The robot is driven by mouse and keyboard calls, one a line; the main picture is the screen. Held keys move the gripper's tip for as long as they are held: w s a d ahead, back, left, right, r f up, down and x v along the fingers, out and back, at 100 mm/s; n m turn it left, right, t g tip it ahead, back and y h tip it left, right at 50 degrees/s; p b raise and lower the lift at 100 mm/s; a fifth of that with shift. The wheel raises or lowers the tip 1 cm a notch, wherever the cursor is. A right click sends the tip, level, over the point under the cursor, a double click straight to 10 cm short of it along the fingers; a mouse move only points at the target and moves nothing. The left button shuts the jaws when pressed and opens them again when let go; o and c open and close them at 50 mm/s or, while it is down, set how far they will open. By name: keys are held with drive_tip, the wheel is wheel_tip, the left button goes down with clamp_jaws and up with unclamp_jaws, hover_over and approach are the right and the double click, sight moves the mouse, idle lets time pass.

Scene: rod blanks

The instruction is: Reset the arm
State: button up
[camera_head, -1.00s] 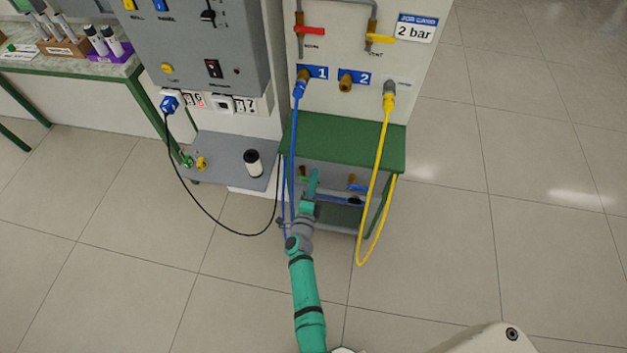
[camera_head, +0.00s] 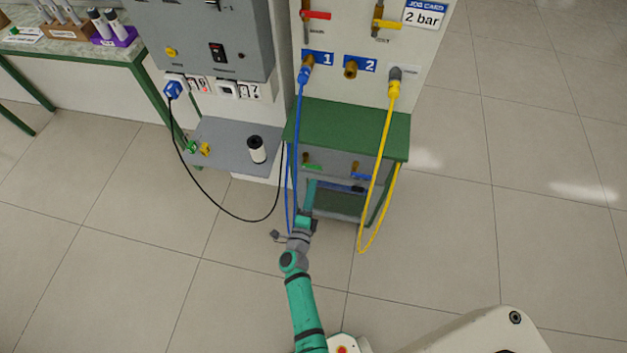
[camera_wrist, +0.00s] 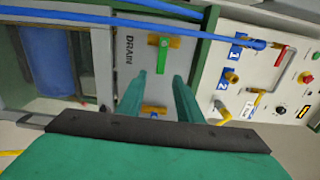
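My arm reaches forward to the open front below the green-topped stand (camera_head: 340,122). My gripper (camera_head: 311,184) is in front of the lower panel there. In the wrist view my gripper (camera_wrist: 160,76) has its two green fingers apart, with nothing held between them. The drain valve with a green handle (camera_wrist: 163,48) is ahead of the fingertips, apart from them as far as I can tell. A second brass valve with a blue handle (camera_wrist: 153,112) shows between the fingers, partly hidden.
The blue hose (camera_head: 297,130) runs from port 1 down close beside my arm. The yellow hose (camera_head: 375,170) hangs in a loop to the right. A black cable (camera_head: 210,208) loops on the left. A white cylinder (camera_head: 257,150) stands on the grey shelf (camera_head: 220,135). Floor at right is clear.

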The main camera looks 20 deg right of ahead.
drive_tip(key=shift+s+a, duration=0.3)
drive_tip(key=shift+s, duration=0.1)
drive_tip(key=shift+d, duration=0.1)
drive_tip(key=s+a+r+n+t+y, duration=0.1)
drive_tip(key=s+a+r+n+y, duration=0.25)
drive_tip(key=s+a+n, duration=0.5)
drive_tip(key=s+a+r+n+t+y, duration=0.15)
drive_tip(key=s+a+r+n, duration=0.3)
drive_tip(key=s, duration=0.75)
drive_tip(key=s+a+r+n+g+y, duration=0.1)
drive_tip(key=s+a+r+n+y, duration=0.1)
drive_tip(key=s+r+n, duration=0.4)
drive_tip(key=s+a+r+n+g+y, duration=0.1)
drive_tip(key=s+a+r+n+y, duration=0.2)
drive_tip(key=s+r+n, duration=0.3)
drive_tip(key=shift+s+r, duration=0.5)
drive_tip(key=shift+r, duration=0.25)
